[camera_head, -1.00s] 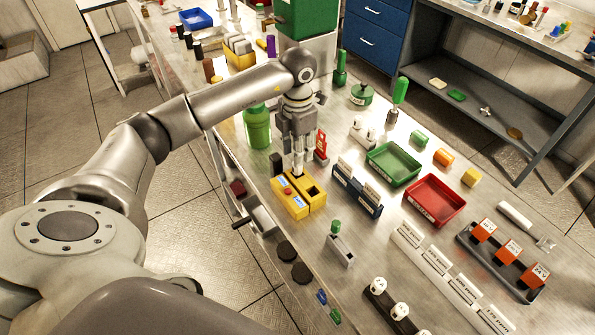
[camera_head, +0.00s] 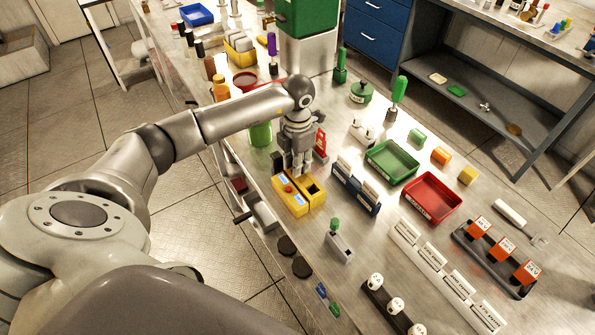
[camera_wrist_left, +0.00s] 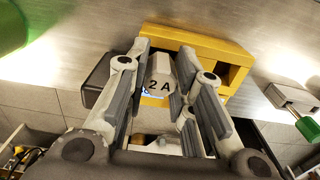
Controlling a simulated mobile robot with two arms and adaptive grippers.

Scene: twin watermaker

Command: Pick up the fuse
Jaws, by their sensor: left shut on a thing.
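The fuse (camera_wrist_left: 160,72), a pale block marked "2 A", is between the two fingers of my left gripper in the left wrist view. My left gripper (camera_head: 294,174) is shut on it, pointing down at the yellow two-part holder (camera_head: 305,202) near the table's front edge. The holder also shows in the left wrist view (camera_wrist_left: 208,46), right behind the fuse. I cannot tell whether the fuse is still seated in it. In the head view the fuse is hidden by the fingers. My right gripper is not in view.
A green bottle (camera_head: 260,134) and a red object (camera_head: 320,146) stand close to my left gripper. A dark rack with white cards (camera_head: 355,193) is just right of the holder. Green (camera_head: 392,163) and red (camera_head: 432,197) trays lie further right.

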